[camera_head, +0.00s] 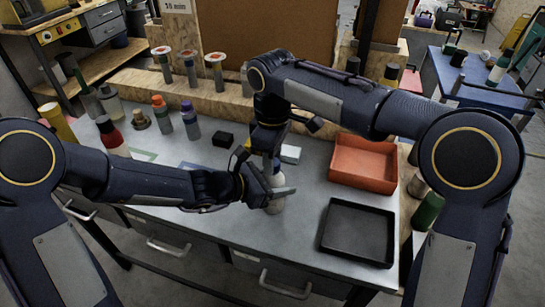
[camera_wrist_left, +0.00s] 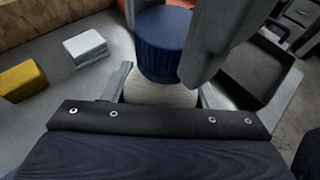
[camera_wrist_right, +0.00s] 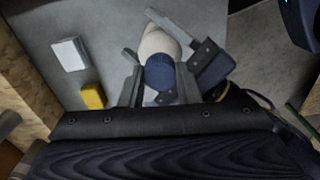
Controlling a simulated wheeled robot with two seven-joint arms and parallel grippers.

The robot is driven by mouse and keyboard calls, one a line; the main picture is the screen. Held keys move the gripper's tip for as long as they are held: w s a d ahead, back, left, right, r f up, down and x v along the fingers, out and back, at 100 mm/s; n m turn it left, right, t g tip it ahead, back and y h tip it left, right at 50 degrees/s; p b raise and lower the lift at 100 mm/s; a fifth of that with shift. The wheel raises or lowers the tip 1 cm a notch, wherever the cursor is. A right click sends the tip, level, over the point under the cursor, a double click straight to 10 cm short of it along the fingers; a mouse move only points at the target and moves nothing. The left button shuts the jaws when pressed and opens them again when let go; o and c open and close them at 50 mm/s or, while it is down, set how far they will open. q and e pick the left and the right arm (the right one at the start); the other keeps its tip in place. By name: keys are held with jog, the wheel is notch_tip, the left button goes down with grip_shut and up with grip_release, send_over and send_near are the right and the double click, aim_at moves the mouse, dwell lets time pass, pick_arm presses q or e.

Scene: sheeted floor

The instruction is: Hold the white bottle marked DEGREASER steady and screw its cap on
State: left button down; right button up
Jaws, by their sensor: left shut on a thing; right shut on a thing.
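The white bottle (camera_head: 275,203) stands on the grey bench, mostly hidden by my grippers; no marking on it is readable. Its pale body also shows in the left wrist view (camera_wrist_left: 160,94) and in the right wrist view (camera_wrist_right: 158,42). A dark blue ribbed cap (camera_wrist_left: 163,45) is on top of the bottle; it also shows in the right wrist view (camera_wrist_right: 160,74). My left gripper (camera_head: 272,191) is shut around the bottle's body from the left. My right gripper (camera_head: 268,158) reaches down from above and is shut on the cap. How far the threads engage is hidden.
An orange tray (camera_head: 362,180) and a black tray (camera_head: 338,255) lie to the right. A white block (camera_head: 290,154), a yellow block (camera_wrist_right: 92,96) and a black block (camera_head: 223,139) lie behind. Several bottles, including a purple-capped one (camera_head: 190,122), stand at the back left.

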jog(key=o, duration=1.1)
jog(key=shift+r, duration=2.25)
jog(key=shift+c, duration=0.4)
